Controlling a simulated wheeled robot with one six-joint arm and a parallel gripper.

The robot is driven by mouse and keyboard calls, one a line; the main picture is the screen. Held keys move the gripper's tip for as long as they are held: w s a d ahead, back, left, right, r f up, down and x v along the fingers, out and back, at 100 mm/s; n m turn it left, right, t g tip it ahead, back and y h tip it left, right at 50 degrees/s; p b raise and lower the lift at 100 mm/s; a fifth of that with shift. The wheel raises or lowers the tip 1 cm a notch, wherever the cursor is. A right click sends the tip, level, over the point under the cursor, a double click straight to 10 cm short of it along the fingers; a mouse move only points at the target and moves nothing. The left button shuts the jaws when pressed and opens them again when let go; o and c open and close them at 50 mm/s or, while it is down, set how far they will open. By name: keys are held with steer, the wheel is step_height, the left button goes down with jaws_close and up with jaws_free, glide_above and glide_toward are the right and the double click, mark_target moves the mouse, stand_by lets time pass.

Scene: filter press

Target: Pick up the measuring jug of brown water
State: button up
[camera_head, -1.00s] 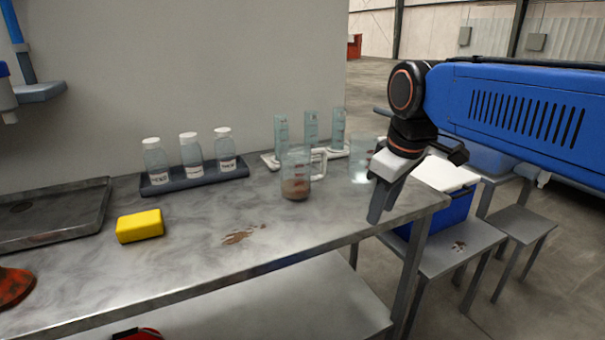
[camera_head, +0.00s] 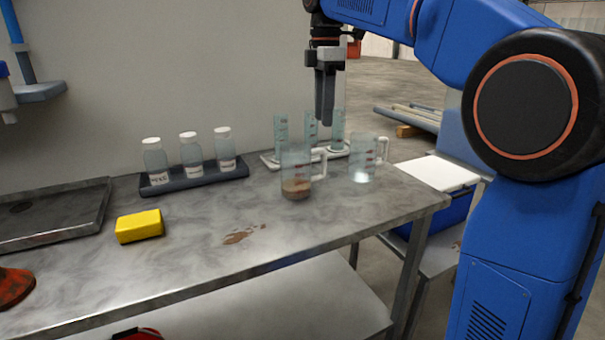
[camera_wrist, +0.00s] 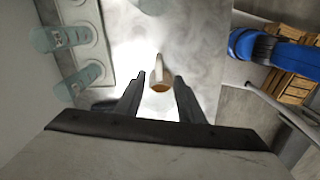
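The measuring jug of brown water (camera_head: 296,172) stands upright on the steel bench, clear-walled with a shallow brown layer at the bottom and a pale handle on its right. My gripper (camera_head: 325,122) points down above and slightly right of this jug, apart from it. In the wrist view my gripper (camera_wrist: 159,78) is open, its two fingers spread with nothing held. A small pale shape with a brown-orange patch (camera_wrist: 160,86) shows between the fingertips there; I cannot tell for certain which part of the jug it is.
A second jug with clear contents (camera_head: 363,160) stands close on the right. Several measuring cylinders (camera_head: 281,135) stand in a white rack behind. Three bottles (camera_head: 190,150) sit in a dark tray. A yellow sponge (camera_head: 140,226) and brown spill (camera_head: 240,236) lie left and in front.

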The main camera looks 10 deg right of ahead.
mark_target(322, 154)
step_height(322, 154, down, 12)
steer(key=shift+r, duration=0.2)
steer(key=shift+w+d+f, duration=0.1)
steer(key=shift+d+f, duration=0.05)
steer(key=shift+f, duration=1.3)
steer(key=shift+w+d+f, duration=0.1)
steer(key=shift+f, duration=1.3)
jaws_close()
